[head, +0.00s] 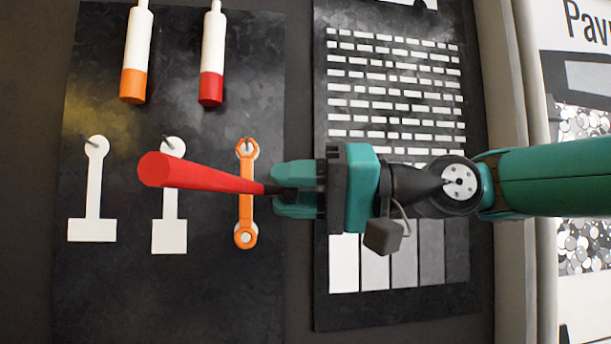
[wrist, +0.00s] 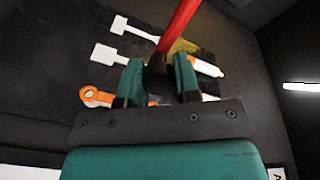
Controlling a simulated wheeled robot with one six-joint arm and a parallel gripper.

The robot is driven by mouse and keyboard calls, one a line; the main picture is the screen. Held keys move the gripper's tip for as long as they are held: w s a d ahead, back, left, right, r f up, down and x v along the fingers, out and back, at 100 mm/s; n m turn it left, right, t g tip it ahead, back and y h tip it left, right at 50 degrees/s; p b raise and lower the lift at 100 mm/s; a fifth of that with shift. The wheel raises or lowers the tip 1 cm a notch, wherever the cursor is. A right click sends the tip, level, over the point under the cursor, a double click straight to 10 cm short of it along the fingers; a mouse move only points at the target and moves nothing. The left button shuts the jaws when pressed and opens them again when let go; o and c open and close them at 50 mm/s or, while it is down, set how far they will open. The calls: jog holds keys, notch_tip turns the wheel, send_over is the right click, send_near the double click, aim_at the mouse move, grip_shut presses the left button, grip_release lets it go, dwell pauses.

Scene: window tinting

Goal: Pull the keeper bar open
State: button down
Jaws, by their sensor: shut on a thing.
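My gripper (head: 292,190) is shut on the dark end of a red-handled tool (head: 205,178), whose thick red handle points left in the head view. The red handle also shows at the top of the wrist view (wrist: 178,25), beyond my fingers (wrist: 158,75). An orange bar (head: 246,205) with a ring at each end hangs upright on the dark board, just left of my fingertips. It may be the keeper bar; nothing else looks like one. A hook shows at its top ring. The red handle crosses in front of its middle. I cannot tell whether they touch.
The dark board (head: 170,295) bears two white tool outlines (head: 93,200) with hooks. Above hang an orange-tipped tube (head: 136,60) and a red-tipped tube (head: 212,60). A patterned panel (head: 395,310) lies behind my wrist. The board's lower part is clear.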

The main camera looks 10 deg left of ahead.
jog(key=shift+d, duration=0.15)
jog(key=c, duration=0.8)
grip_release()
jog(key=shift+w, duration=0.1)
